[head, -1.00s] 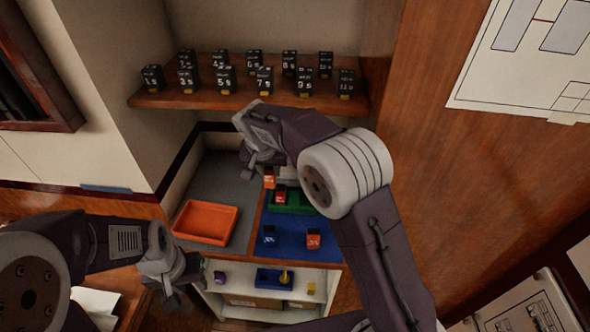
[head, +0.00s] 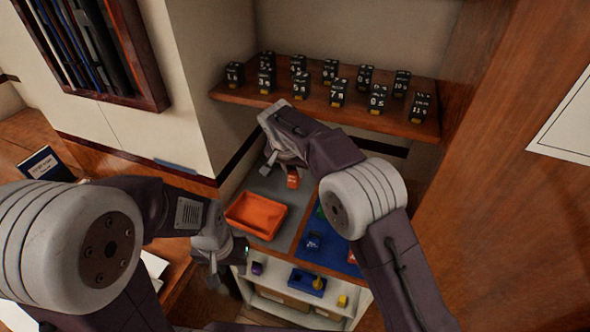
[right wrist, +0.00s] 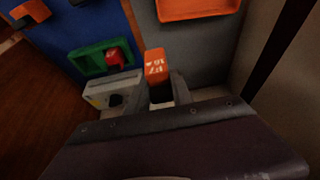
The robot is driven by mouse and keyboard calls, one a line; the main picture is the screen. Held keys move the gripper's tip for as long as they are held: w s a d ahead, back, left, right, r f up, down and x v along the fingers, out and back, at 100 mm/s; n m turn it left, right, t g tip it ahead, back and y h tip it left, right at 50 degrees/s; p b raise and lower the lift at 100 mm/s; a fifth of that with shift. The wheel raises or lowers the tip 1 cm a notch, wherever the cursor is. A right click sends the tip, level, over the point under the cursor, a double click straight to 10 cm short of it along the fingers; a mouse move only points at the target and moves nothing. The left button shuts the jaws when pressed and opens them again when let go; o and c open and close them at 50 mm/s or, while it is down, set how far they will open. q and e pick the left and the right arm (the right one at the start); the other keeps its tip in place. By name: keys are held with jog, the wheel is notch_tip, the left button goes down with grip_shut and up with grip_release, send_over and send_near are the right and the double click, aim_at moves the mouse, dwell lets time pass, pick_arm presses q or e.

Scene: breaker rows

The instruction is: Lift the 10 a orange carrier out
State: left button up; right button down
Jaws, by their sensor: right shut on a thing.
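My right gripper (head: 280,168) is shut on an orange carrier (head: 293,178). In the right wrist view the carrier (right wrist: 155,62) stands between the fingers (right wrist: 162,92), with white print on its top that is too small to read surely. It is over the grey surface, clear of the green holder (right wrist: 90,62), which has a red carrier (right wrist: 115,57) in it. Another orange carrier (head: 352,257) is on the blue mat, partly hidden by my right arm. My left gripper (head: 229,262) hangs low in front of the counter, fingers apart and empty.
An orange tray (head: 257,215) lies on the grey counter surface (head: 270,187). A blue carrier (head: 313,241) is on the blue mat (head: 330,256). A wooden shelf (head: 225,92) above holds several black breakers. A white box (right wrist: 108,91) stands beside the green holder.

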jog(key=shift+r+p, duration=1.5)
jog(key=shift+r, duration=0.25)
